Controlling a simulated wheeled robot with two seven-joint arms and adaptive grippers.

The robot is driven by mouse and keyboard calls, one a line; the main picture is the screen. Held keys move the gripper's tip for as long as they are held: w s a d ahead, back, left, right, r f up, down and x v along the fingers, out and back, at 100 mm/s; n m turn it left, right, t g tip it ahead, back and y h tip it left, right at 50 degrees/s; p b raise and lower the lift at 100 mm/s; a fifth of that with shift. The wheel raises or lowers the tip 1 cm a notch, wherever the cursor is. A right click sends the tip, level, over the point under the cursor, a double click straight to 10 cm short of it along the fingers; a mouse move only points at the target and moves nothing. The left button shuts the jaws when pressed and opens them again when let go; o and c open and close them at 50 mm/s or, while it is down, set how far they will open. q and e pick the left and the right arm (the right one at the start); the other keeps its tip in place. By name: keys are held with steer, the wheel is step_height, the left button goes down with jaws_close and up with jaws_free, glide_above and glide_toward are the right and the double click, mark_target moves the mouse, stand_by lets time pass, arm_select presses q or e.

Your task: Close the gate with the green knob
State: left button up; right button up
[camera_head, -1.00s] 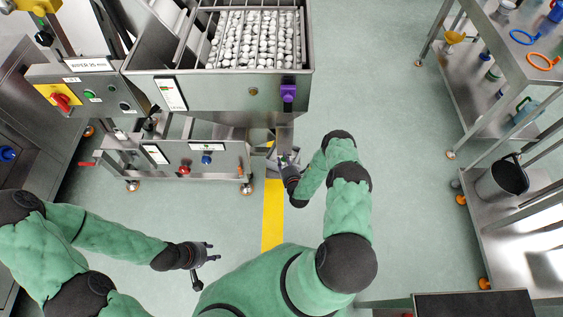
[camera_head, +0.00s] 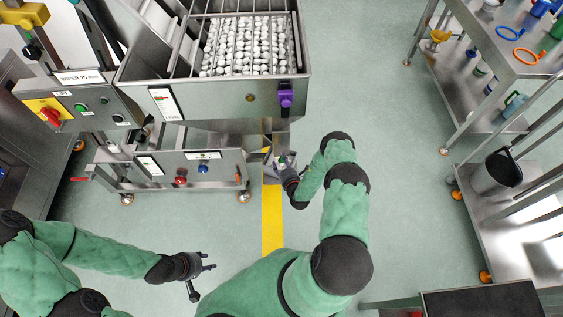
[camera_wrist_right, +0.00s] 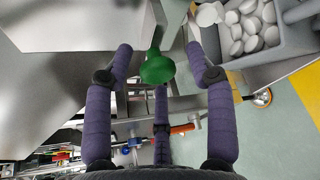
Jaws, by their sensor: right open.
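In the head view my right gripper (camera_head: 284,163) is at the machine's lower right, by the metal chute below the hopper. The gate itself is hard to make out there. My left gripper (camera_head: 207,267) is open and empty above the floor.
The steel hopper (camera_head: 218,100) holds many white caps and has a purple knob (camera_head: 285,98) on its front. A grey bin of white caps (camera_wrist_right: 282,52) lies right of the knob in the wrist view. A steel trolley (camera_head: 470,110) stands at the right. Floor between is clear.

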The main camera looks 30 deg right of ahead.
steer(key=v, duration=1.1)
steer(key=shift+s, duration=0.15)
steer(key=shift+a, duration=0.1)
